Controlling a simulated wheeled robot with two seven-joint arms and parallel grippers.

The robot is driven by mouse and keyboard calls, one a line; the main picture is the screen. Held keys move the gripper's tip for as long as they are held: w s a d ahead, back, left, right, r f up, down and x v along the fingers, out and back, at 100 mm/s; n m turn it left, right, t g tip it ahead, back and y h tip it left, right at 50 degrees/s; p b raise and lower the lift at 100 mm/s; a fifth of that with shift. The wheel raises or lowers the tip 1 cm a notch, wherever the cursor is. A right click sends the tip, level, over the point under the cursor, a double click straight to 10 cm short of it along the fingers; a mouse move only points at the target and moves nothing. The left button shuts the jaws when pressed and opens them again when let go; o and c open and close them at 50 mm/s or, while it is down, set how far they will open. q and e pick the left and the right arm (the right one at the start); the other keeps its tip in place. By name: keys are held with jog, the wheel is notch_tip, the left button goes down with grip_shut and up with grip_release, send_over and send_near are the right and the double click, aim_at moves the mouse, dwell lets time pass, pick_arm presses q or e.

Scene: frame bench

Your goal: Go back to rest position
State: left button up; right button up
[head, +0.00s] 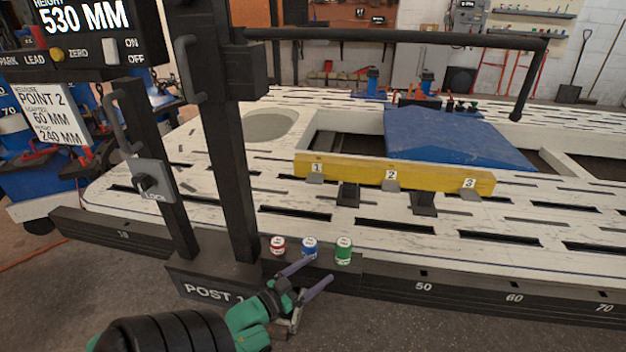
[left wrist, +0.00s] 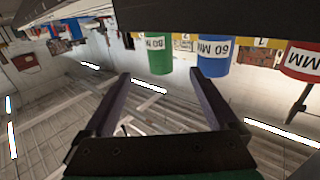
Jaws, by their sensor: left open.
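My left gripper (head: 319,271) is open, its two purple-grey fingers reaching toward the front ledge of the post from below left. In the left wrist view the open fingers (left wrist: 160,74) have nothing between them. A red can (head: 277,246), a blue can (head: 309,248) and a green can (head: 344,250) stand upright in a row on the ledge. The fingertips are close to the blue can and appear apart from it. In the left wrist view, upside down, the green can (left wrist: 159,54), blue can (left wrist: 214,57) and red can (left wrist: 301,62) lie beyond the fingertips. My right gripper does not show.
The black post (head: 232,160) stands at the left, with a lever panel (head: 153,187) and a long black arm (head: 400,35) above the bench. A yellow bar (head: 350,172) numbered 1 to 3 lies on the white slotted bench (head: 330,228). Floor shows below the bench edge.

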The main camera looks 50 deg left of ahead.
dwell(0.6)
pick_arm(q)
jog(key=s+d+f+m+g+h, duration=0.1)
jog(key=s+d+f+g, duration=0.2)
jog(key=d+f+g, duration=0.4)
jog(key=s+d+f+m+g, duration=0.1)
jog(key=s+d+f+g, duration=0.4)
jog(key=d, duration=0.5)
jog(key=s+a+g+p, duration=0.2)
jog(key=s+p, duration=0.8)
jog(key=p, duration=0.3)
jog(key=s+a+g+y+p, duration=0.1)
jog(key=s+g+p, duration=0.2)
jog(key=s+p, duration=0.7)
jog(key=shift+s+a+p, duration=0.2)
jog(key=shift+a+p, duration=0.2)
jog(key=shift+p, duration=1.2)
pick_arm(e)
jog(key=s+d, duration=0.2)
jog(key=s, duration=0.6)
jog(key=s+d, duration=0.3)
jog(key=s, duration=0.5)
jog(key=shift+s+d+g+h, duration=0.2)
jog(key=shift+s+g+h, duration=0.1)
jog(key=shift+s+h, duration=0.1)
